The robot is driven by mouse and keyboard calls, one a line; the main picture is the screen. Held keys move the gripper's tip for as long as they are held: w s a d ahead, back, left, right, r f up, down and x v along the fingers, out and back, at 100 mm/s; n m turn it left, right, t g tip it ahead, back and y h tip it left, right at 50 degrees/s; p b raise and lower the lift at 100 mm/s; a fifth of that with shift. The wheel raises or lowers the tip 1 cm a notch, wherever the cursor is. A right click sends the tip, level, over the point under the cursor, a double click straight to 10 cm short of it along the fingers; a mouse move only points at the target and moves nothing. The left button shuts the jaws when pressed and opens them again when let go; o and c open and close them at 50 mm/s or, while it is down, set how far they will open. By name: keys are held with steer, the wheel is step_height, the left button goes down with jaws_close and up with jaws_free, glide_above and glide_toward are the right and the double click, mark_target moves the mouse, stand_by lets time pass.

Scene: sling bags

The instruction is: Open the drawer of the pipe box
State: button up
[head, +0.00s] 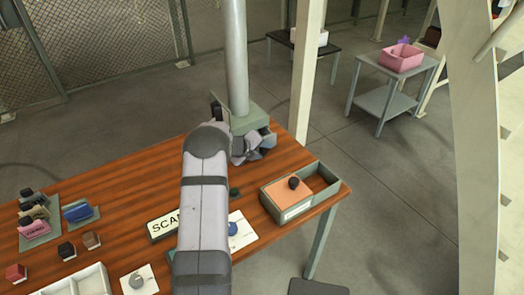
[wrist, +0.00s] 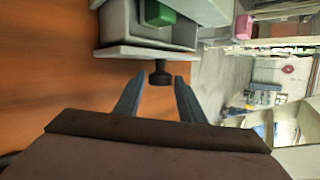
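The pipe box (head: 252,121) is grey-green and stands at the table's back edge, under a tall grey pipe (head: 236,60). In the wrist view, a pale panel (wrist: 120,53) with a dark knob (wrist: 160,74) faces my gripper (wrist: 160,79). Behind the panel is a grey compartment (wrist: 118,25) with a green block (wrist: 158,12) partly in view. My gripper is open, with one finger on each side of the knob and a visible gap on both sides. In the head view, my arm and wrist hide the knob and fingertips.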

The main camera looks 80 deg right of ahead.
jaws_close()
steer(key=shift+s+a+f+b, duration=0.1)
steer(key=shift+s+a+b, duration=0.2)
steer(key=shift+s+b, duration=0.15)
steer(key=s+a+b, duration=0.6)
steer(key=shift+a, duration=0.1)
steer(key=shift+r, duration=0.2)
steer(key=shift+o, duration=2.2)
jaws_free()
steer(key=v, duration=0.7)
steer(key=shift+a, duration=0.1)
